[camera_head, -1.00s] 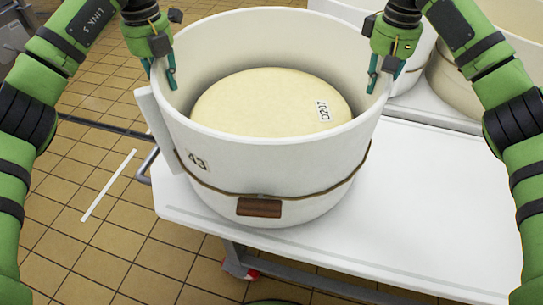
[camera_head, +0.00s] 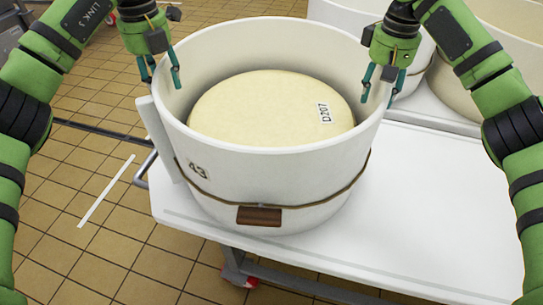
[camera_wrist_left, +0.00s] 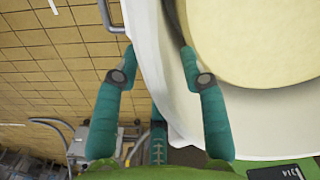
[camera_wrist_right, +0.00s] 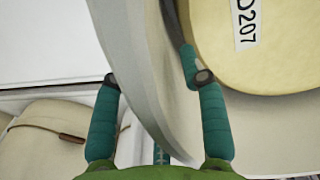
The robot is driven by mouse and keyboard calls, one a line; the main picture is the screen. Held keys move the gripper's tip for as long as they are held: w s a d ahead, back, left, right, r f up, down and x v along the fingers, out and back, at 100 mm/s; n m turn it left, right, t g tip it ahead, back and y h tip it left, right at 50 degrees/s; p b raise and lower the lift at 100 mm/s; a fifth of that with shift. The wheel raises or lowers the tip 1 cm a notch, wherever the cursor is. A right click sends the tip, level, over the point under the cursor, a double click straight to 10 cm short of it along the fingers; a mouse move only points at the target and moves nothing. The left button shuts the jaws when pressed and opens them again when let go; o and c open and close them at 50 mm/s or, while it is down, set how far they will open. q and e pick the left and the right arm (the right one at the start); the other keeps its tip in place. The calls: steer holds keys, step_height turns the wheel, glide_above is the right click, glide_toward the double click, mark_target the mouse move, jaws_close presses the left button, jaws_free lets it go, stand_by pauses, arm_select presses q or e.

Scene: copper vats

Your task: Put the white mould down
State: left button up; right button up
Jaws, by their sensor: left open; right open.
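The white mould (camera_head: 270,178), a round tub marked 43 with a cord and a brown tag, stands upright at the left end of the white table (camera_head: 440,215). A pale cheese wheel (camera_head: 260,108) labelled D207 lies inside it. My left gripper (camera_head: 160,77) is open, its fingers on either side of the mould's left rim. The left wrist view shows the mould's wall (camera_wrist_left: 152,60) between the parted fingers. My right gripper (camera_head: 378,98) is open around the right rim. The right wrist view shows the wall (camera_wrist_right: 135,70) between its fingers.
Other white moulds (camera_head: 415,70) stand behind at the right. The table top right of the mould is bare. The tiled floor (camera_head: 90,255) lies left of the table, with a metal rail (camera_head: 142,168) by the mould's left side.

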arm_select(q)
step_height(320, 180, up, 10)
steer(key=shift+f, duration=0.25)
steer(key=shift+r, duration=0.1)
arm_select(e)
steer(key=shift+r, duration=0.2)
step_height(320, 180, up, 12)
steer(key=shift+f, duration=0.15)
stand_by(0.3)
